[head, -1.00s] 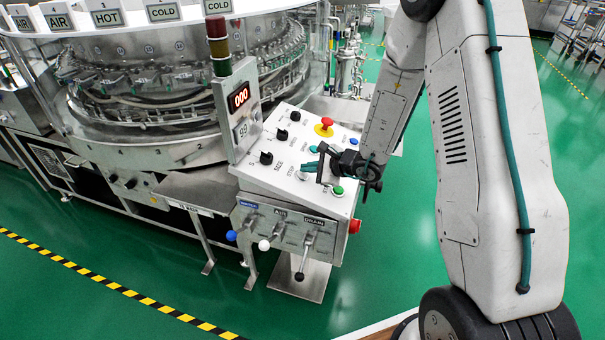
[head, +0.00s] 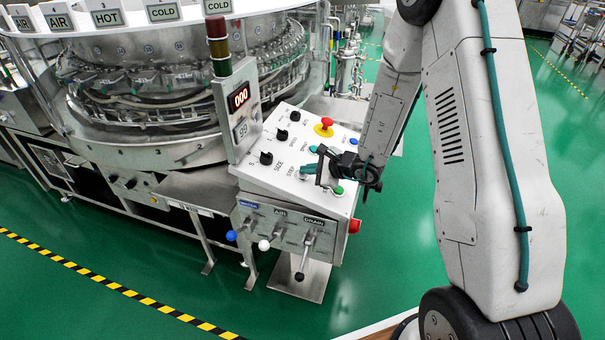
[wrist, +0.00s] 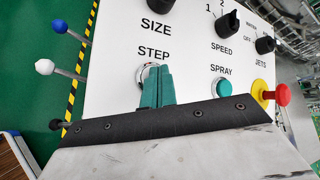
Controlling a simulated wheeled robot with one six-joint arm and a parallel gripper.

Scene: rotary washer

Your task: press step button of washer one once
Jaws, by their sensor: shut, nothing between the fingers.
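The white control panel (head: 258,184) of the rotary washer (head: 160,90) is tilted toward me. In the wrist view the STEP label (wrist: 154,52) sits just above a round button with a metal rim, the step button (wrist: 146,72). My gripper (wrist: 157,84) has its teal fingers together and empty, over this button, hiding most of it. In the head view my gripper (head: 305,172) is at the panel face beside the STEP label (head: 284,173). Whether the fingertips touch the button cannot be told.
A teal SPRAY button (wrist: 224,89) and a red mushroom button (wrist: 281,94) lie right of the fingers. Black knobs (wrist: 228,25) stand above. A display (head: 239,97) reads 000. Levers with blue and white balls (head: 264,245) stick out below.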

